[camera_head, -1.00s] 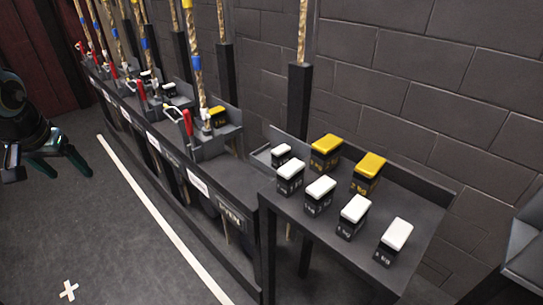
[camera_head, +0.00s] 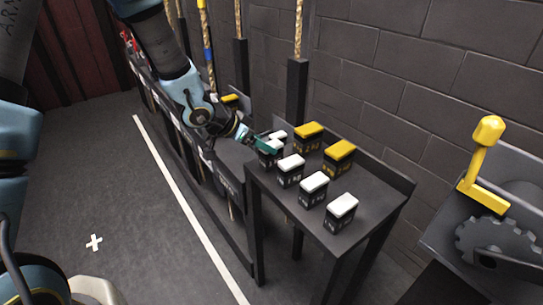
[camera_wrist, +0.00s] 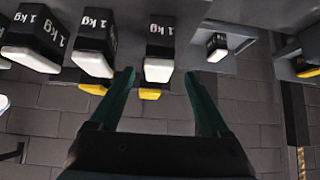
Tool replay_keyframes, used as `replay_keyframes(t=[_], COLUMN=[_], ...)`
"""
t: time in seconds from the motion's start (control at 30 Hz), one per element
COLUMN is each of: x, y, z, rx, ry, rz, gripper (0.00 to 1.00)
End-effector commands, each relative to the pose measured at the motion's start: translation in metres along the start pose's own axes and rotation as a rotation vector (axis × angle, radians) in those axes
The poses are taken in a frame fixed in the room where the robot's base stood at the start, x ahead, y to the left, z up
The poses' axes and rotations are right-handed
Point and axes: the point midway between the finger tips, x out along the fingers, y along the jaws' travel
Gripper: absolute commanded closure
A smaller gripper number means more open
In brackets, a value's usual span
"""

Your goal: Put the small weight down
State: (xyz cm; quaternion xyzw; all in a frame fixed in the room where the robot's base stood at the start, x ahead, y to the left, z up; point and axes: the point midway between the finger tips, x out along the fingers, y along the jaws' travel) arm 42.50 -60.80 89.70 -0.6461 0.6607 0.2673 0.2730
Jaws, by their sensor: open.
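The small weight (camera_head: 278,135) is black with a white top. In the wrist view the small weight (camera_wrist: 217,46) lies right of my right finger's tip, outside the jaws. My gripper (camera_head: 262,145) is open and empty, over the larger white-topped weight (camera_head: 268,157) at the table's left end. In the wrist view that weight, marked 1 kg (camera_wrist: 159,45), lies ahead, in line with the gap between my fingertips (camera_wrist: 160,75).
More white-topped weights (camera_head: 313,187) stand in a row toward the front. Two yellow-topped weights (camera_head: 308,134) (camera_head: 341,152) stand behind. A brick wall (camera_head: 450,85) rises behind the table. A yellow lever (camera_head: 485,160) stands at right. The floor (camera_head: 120,205) at left is clear.

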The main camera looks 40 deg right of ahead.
Motion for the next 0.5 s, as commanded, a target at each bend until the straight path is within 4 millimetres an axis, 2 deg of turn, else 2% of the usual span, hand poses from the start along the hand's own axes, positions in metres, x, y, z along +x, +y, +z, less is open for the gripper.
replay_keyframes(t=[0.3, 0.5], x=[0.041, 0.046], y=[0.004, 0.003], z=[-0.004, -0.003], rx=[0.001, 0.001], ry=[-0.002, -0.001], rz=[0.0, -0.001], gripper=[0.2, 0.2])
